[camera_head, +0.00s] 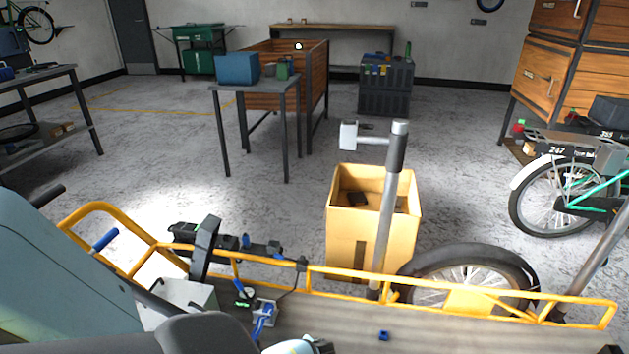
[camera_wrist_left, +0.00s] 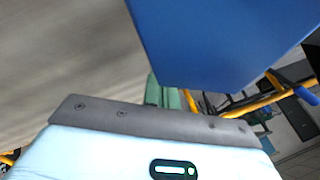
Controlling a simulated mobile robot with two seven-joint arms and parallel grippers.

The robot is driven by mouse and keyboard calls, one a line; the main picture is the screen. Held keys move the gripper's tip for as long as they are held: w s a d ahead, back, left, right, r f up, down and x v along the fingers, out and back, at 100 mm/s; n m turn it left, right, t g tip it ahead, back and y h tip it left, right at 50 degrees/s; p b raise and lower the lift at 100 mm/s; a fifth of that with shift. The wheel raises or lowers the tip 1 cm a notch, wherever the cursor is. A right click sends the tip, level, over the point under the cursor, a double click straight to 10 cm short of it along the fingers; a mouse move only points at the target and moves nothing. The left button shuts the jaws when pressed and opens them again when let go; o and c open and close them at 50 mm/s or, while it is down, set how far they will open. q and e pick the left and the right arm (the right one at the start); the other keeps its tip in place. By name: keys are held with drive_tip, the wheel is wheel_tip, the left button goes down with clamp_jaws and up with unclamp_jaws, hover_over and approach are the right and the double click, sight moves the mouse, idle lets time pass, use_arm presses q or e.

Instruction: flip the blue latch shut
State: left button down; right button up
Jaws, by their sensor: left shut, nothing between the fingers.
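A blue latch (camera_head: 263,320), with a blue lever on a pale metal bracket, sits on the bike's grey deck beside the yellow rail in the head view. Its exact angle is too small to tell. My left gripper (camera_head: 318,346) shows only partly at the bottom edge of the head view, right of and nearer than the latch. My right gripper is not in view.
The yellow rail (camera_head: 350,277) runs along the deck's far side. A small blue piece (camera_head: 384,336) lies on the deck to the right. A dark bar (camera_head: 205,247) stands at the left. Beyond the rail are a cardboard box (camera_head: 345,232) and a wheel (camera_head: 470,258).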

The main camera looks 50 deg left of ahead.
use_arm(q)
drive_tip(key=shift+a, duration=0.15)
drive_tip(key=shift+a+r, duration=0.35)
drive_tip(key=shift+a, duration=0.4)
drive_tip(key=shift+s+a+r, duration=0.2)
drive_tip(key=shift+a+r, duration=0.2)
drive_tip(key=shift+a, duration=0.35)
drive_tip(key=shift+s+a+n+y, duration=0.15)
drive_tip(key=shift+n+y, duration=0.15)
drive_tip(key=shift+n, duration=0.2)
drive_tip(key=shift+r, duration=0.1)
drive_tip(key=shift+a, duration=0.1)
drive_tip(key=shift+s, duration=0.1)
idle(0.7)
